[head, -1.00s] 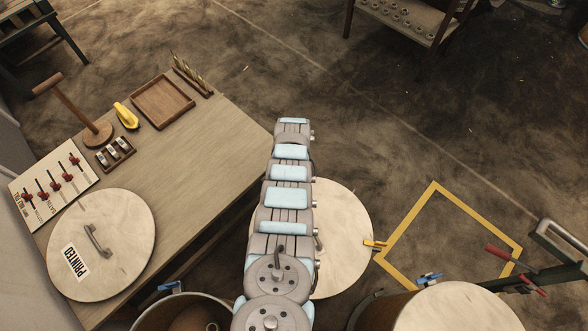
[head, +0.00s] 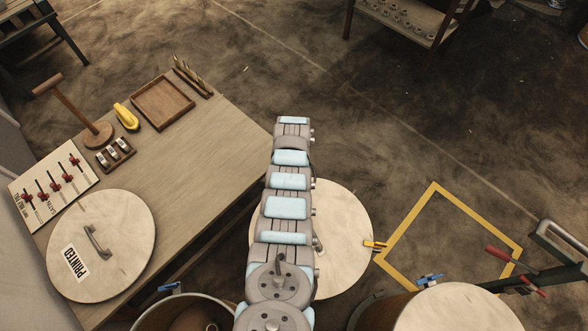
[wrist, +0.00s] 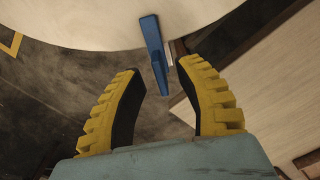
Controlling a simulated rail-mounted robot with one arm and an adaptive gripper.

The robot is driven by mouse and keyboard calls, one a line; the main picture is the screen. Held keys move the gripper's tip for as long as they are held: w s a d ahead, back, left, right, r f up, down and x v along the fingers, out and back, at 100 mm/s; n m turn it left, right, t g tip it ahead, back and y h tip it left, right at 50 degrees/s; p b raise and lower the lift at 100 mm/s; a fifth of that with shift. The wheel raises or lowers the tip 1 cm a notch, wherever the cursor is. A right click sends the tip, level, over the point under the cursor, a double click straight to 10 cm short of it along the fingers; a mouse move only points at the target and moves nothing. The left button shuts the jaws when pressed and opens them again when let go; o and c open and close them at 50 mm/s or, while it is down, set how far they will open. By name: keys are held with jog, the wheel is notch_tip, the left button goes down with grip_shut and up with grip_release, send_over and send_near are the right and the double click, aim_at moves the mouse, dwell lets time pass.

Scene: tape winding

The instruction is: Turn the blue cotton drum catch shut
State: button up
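In the wrist view, a blue catch (wrist: 151,38) sits at the rim of a round pale drum lid (wrist: 90,18), its narrow end pointing out past the edge. My gripper (wrist: 161,67) is open, its black and yellow ribbed fingers on either side of the catch; contact cannot be told. In the head view this lid (head: 343,235) is partly under my arm, which hides the catch and my gripper. A yellow catch (head: 374,245) shows on its right rim.
The wooden table (head: 200,170) with a loose lid marked PRINTED (head: 120,240) is to the left. An open drum (head: 150,318) with a blue catch (head: 170,286) and another lidded drum (head: 460,310) are in front. A yellow floor square (head: 405,222) lies right.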

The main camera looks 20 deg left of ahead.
notch_tip(320, 180, up, 11)
jog(key=shift+f, duration=0.2)
dwell(0.7)
dwell(0.4)
